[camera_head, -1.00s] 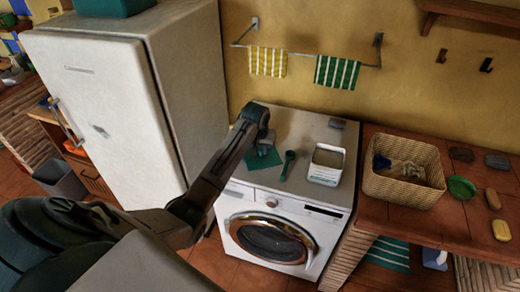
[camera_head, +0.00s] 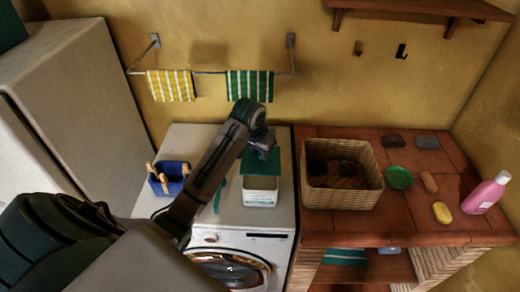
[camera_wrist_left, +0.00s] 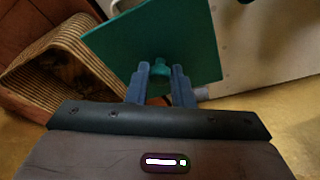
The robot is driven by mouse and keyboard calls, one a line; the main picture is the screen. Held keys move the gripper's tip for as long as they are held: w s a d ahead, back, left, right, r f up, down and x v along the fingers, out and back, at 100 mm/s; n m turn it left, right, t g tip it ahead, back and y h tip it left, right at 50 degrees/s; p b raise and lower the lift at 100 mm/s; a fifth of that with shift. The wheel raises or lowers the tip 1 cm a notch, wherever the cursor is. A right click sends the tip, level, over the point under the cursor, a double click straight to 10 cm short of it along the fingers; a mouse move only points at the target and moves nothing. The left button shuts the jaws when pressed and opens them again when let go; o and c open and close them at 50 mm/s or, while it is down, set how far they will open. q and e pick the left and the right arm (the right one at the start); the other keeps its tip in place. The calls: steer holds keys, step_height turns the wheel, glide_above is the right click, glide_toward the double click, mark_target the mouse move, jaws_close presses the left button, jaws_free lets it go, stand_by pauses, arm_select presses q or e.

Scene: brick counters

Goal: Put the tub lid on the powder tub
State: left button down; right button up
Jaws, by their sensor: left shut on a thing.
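My left gripper (camera_head: 260,146) is shut on the green square tub lid (camera_head: 261,162). The left wrist view shows the fingers (camera_wrist_left: 163,84) around the knob at the middle of the lid (camera_wrist_left: 120,50). In the head view the lid is over the back part of the white powder tub (camera_head: 260,198), which stands on the washing machine. The tub's front wall shows below the lid. I cannot tell whether lid and tub touch. The arm hides part of the area left of the tub. My right gripper is not in view.
A green scoop (camera_head: 220,194) lies left of the tub, partly behind my arm. A blue container with pegs (camera_head: 172,180) stands further left on the washing machine (camera_head: 272,219). A wicker basket (camera_head: 341,198) stands to the right on the tiled counter, with a pink bottle (camera_head: 485,194) beyond.

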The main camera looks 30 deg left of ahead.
mark_target(260, 161)
arm_select(q)
steer(key=shift+f, duration=3.05)
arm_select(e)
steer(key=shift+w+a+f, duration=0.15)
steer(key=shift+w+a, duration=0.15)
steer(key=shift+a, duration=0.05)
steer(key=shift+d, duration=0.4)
arm_select(q)
steer(key=shift+f, duration=0.45)
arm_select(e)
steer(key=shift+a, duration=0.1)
arm_select(q)
steer(key=shift+f, duration=0.3)
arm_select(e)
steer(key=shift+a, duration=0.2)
